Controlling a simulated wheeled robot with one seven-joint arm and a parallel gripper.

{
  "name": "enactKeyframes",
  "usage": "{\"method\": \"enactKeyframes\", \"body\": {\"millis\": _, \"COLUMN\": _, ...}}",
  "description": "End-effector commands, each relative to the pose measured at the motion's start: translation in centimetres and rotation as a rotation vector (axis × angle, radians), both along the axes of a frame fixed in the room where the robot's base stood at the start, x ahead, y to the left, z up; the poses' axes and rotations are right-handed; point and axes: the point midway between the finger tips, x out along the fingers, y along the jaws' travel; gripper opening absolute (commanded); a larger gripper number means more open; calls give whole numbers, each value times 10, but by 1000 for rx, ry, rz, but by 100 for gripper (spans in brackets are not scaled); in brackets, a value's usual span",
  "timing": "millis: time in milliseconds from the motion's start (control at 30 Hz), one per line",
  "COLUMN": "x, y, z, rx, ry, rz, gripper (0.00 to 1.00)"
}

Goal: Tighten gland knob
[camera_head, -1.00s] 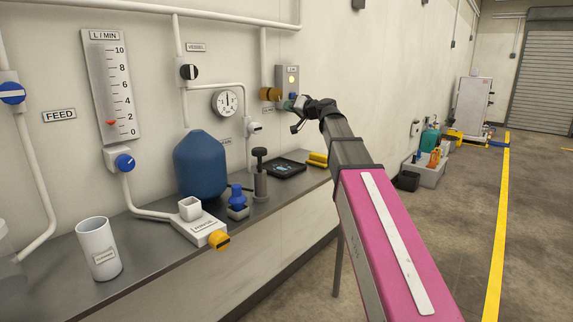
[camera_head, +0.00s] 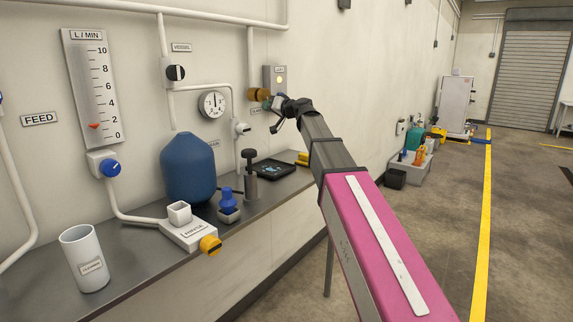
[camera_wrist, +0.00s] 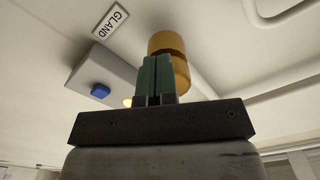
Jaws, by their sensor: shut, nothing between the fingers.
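The gland knob (camera_head: 257,94) is a brass-orange round knob on the wall pipe, under a box with a lit lamp. My gripper (camera_head: 269,103) is at the wall, just right of and slightly below the knob. In the wrist view its green fingers (camera_wrist: 157,62) are shut together, with nothing between them. They overlap the lower left part of the knob in the picture. I cannot tell whether they touch it.
The lamp box (camera_head: 275,79) with a blue button (camera_wrist: 101,90) is close to the fingers. Below is a counter (camera_head: 262,201) with a blue vessel (camera_head: 188,168), a black tablet (camera_head: 273,168), a pump-like cylinder (camera_head: 250,180) and a white cup (camera_head: 85,260).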

Motion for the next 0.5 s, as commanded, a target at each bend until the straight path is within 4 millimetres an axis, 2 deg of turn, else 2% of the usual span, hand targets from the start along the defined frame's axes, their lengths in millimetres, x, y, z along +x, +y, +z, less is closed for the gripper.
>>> {"method": "enactKeyframes", "body": {"millis": 133, "x": 6, "y": 7, "z": 1, "rx": 1, "ry": 0, "rz": 1, "gripper": 0}}
{"method": "enactKeyframes", "body": {"millis": 500, "x": 10, "y": 11, "z": 2, "rx": 2, "ry": 0, "rz": 5, "gripper": 0}}
